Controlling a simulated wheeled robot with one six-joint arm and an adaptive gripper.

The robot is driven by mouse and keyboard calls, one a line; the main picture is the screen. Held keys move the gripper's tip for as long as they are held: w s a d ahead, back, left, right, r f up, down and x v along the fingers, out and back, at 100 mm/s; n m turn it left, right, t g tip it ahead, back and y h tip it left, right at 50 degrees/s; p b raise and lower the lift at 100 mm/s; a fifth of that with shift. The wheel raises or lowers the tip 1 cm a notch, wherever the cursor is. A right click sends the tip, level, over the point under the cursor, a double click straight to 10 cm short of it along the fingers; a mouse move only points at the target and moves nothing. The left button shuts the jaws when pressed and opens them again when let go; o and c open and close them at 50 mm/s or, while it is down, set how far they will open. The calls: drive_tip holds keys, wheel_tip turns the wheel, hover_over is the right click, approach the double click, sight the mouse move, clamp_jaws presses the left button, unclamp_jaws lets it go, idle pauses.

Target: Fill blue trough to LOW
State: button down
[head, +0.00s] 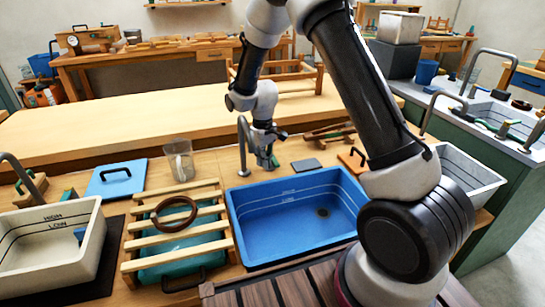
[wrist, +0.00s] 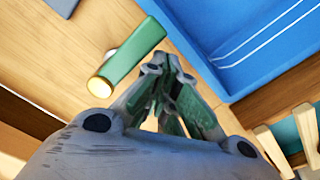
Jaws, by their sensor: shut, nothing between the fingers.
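The blue trough (head: 275,222) is set in the bench at the middle of the head view, with two marked lines on its far wall and a dark drain spot in its floor. I see no water in it. Its corner and lines also show in the wrist view (wrist: 235,35). A grey curved tap spout (head: 242,140) stands at its far left. My gripper (head: 268,160) is shut and empty beyond the trough's far rim. In the wrist view, my fingertips (wrist: 168,65) are close beside a green lever (wrist: 137,52) with a bright brass end; contact is unclear.
A slatted rack (head: 170,226) with a brown ring (head: 174,214) covers a teal trough on the left. A white trough (head: 45,250) is farther left. A clear jug (head: 179,160) and blue lid (head: 116,182) stand behind. A grey trough (head: 468,178) lies right.

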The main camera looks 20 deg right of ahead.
drive_tip(key=shift+d, duration=0.15)
drive_tip(key=shift+w+d, duration=0.1)
drive_tip(key=shift+d, duration=2.05)
drive_tip(key=shift+r, duration=2.05)
drive_tip(key=w+d, duration=0.5)
drive_tip(key=shift+w+d, duration=0.15)
drive_tip(key=shift+w, duration=0.2)
drive_tip(key=shift+f, duration=0.1)
drive_tip(key=shift+f, duration=1.9)
